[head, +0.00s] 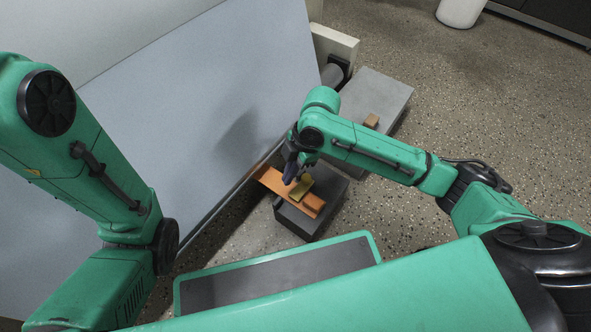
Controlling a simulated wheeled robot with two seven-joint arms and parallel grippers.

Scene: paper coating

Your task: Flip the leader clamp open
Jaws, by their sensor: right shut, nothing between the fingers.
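The leader clamp appears to be the small olive-yellow piece (301,190) on an orange strip (271,179). The strip lies across the top of a dark grey block (318,220) near the middle of the head view. My right gripper (291,180) points down just beside the olive-yellow piece, at its left. Its fingers are dark and small here, shut with nothing between them. I cannot tell whether they touch the piece. The piece seems to lie low on the strip; its hinge is not clear. My left arm fills the left side, but its gripper is out of the frame.
A large pale sheet or panel (215,95) stands close to the left of the block. A grey box (384,90) with a small brown block (371,121) on it lies behind my right arm. A white cylinder (460,10) stands far back. Speckled floor (480,100) is free at the right.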

